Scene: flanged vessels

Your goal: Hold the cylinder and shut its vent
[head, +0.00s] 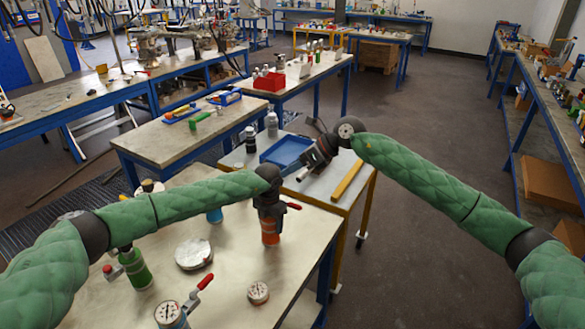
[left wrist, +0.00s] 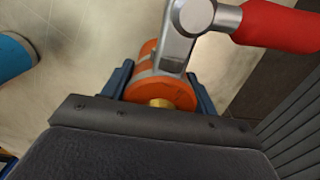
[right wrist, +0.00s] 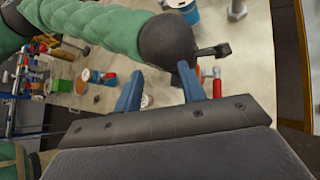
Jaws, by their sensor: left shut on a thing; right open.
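An orange cylinder (head: 270,238) stands on the near table. My left gripper (head: 270,216) is above it, shut around its upper part. In the left wrist view the orange cylinder (left wrist: 178,92) sits between both blue fingers, with a brass fitting on its top. A metal lever with a red handle (left wrist: 275,25) reaches out to the right over it; its red tip (head: 293,205) shows beside my left gripper in the head view. My right gripper (head: 306,178) is open and empty, up and right of the cylinder. In the right wrist view nothing lies between its fingers (right wrist: 158,88).
A green vessel (head: 136,270), a blue vessel (head: 215,215), a gauge-topped vessel with a red lever (head: 170,314), a flat round disc (head: 193,254) and a small gauge (head: 258,292) share the table. Behind are a blue tray (head: 284,150) and a yellow bar (head: 347,180).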

